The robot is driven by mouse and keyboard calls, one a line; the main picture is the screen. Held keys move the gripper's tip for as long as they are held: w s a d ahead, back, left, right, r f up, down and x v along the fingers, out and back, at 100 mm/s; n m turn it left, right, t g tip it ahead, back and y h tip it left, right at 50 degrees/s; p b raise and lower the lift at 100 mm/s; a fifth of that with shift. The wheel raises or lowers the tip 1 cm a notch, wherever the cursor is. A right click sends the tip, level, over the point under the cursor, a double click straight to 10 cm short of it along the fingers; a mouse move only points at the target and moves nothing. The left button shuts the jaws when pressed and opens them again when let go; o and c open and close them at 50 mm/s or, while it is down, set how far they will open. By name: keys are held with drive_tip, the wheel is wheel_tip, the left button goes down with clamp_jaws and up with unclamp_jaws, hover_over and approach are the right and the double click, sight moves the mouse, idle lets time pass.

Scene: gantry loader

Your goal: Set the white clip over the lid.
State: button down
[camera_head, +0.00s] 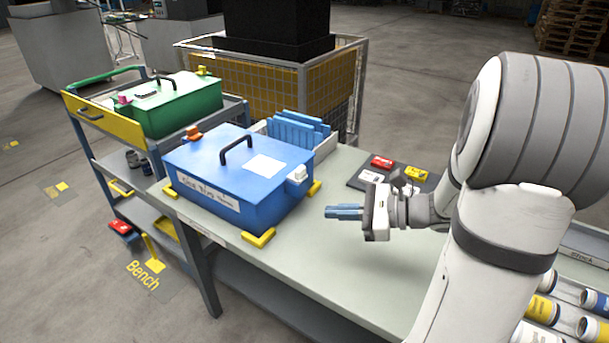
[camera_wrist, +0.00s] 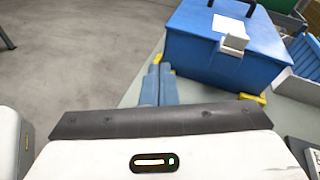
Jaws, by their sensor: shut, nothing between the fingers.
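A blue box (camera_head: 232,185) with a blue lid and dark handle stands on the bench. The white clip (camera_head: 297,174) is at the top edge of its right side; it also shows in the wrist view (camera_wrist: 234,42). It looks upright against the lid's edge, but I cannot tell how firmly it sits over it. An orange clip (camera_head: 193,133) is at the lid's opposite side. My gripper (camera_head: 328,212) is shut and empty, right of the box and apart from the clip. Its blue fingers (camera_wrist: 159,84) lie together in the wrist view.
Yellow corner blocks (camera_head: 258,238) surround the box's base. A bin of blue panels (camera_head: 297,130) stands behind it. A dark mat (camera_head: 361,184) with small red, yellow and white items lies behind my gripper. A cart with a green box (camera_head: 180,105) stands left.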

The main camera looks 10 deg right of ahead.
sight(303, 172)
drive_tip(key=w+d+m+t+b, duration=0.1)
drive_tip(key=w+d+m+t, duration=0.3)
drive_tip(key=d, duration=0.3)
drive_tip(key=shift+d+f+m+t+h, duration=0.35)
drive_tip(key=shift+d+m+t+h, duration=0.05)
drive_tip(key=shift+m+t, duration=0.5)
drive_tip(key=x, duration=1.4)
drive_tip(key=shift+s+a, duration=0.1)
